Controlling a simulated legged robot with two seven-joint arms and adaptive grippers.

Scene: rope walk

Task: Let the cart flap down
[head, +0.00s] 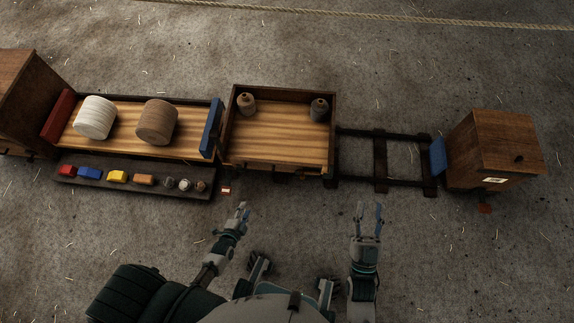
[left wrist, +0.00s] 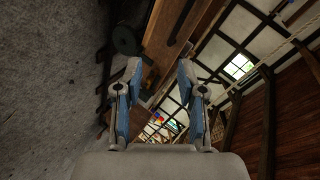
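The wooden cart (head: 280,97) stands on rails in the middle of the head view, with raised dark walls at the back and both ends. Its front edge (head: 275,170), facing me, is dark; I cannot tell if a flap there is up or down. Two small jugs, a tan one (head: 246,104) and a grey one (head: 319,109), stand inside at the back. My left gripper (head: 243,212) is open and empty, in front of the cart's left part and apart from it. My right gripper (head: 369,210) is open and empty, below the bare track. In the left wrist view, brown wood (left wrist: 164,45) shows beyond the open fingers.
Left of the cart is a wooden bed with a white coil (head: 95,118) and a brown coil (head: 156,122). A dark tray (head: 110,187) with coloured blocks lies before it. Right are bare rails (head: 381,160) and a wooden box (head: 495,145). The floor before the cart is mostly clear.

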